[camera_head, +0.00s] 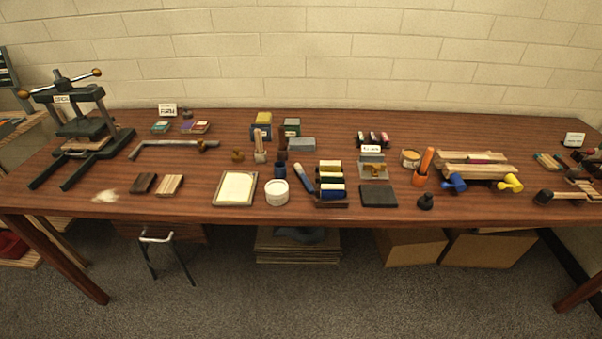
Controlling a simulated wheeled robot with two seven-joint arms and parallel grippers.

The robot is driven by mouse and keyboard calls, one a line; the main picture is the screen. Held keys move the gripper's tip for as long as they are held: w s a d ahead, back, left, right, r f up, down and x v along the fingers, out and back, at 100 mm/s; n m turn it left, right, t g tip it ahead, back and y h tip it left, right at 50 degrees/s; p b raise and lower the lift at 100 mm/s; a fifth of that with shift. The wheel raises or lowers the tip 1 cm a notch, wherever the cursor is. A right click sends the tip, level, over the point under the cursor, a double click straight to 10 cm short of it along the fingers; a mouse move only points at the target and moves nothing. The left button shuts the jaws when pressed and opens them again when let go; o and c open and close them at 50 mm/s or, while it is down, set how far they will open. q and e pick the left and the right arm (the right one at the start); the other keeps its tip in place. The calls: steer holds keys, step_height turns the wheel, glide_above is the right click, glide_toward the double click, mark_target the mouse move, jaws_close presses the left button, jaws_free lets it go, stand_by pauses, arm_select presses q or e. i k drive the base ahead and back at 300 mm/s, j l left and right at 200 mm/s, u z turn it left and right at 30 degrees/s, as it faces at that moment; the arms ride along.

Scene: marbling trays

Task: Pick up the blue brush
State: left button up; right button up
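A slim blue object (302,177) with a pale end, which looks like the blue brush, lies tilted on the wooden table (220,212) near the middle. Its lower end reaches close to a dark rack (331,204) of yellow, white and blue rolls or spools. It is too small to make out bristles. A small dark blue bottle (280,170) and a white round tub (276,194) stand just to its left. Neither of my grippers shows in this view, and nothing covers the blue object.
A dark press (80,129) stands at the left end. A framed pale tray (235,188) is left of the tub. A dark square plate (378,196) and wooden clamp boards (474,171) with blue and yellow knobs lie to the right. The front edge is mostly clear.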

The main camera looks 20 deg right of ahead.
mark_target(300, 172)
steer(key=i+l+z, duration=0.1)
steer(key=l, duration=0.3)
steer(key=i+l+z, duration=0.15)
steer(key=l, duration=0.25)
steer(key=i+l+z, duration=0.1)
steer(key=l, duration=0.3)
steer(key=i+l+z, duration=0.1)
steer(key=i+l, duration=0.15)
steer(key=l, duration=0.15)
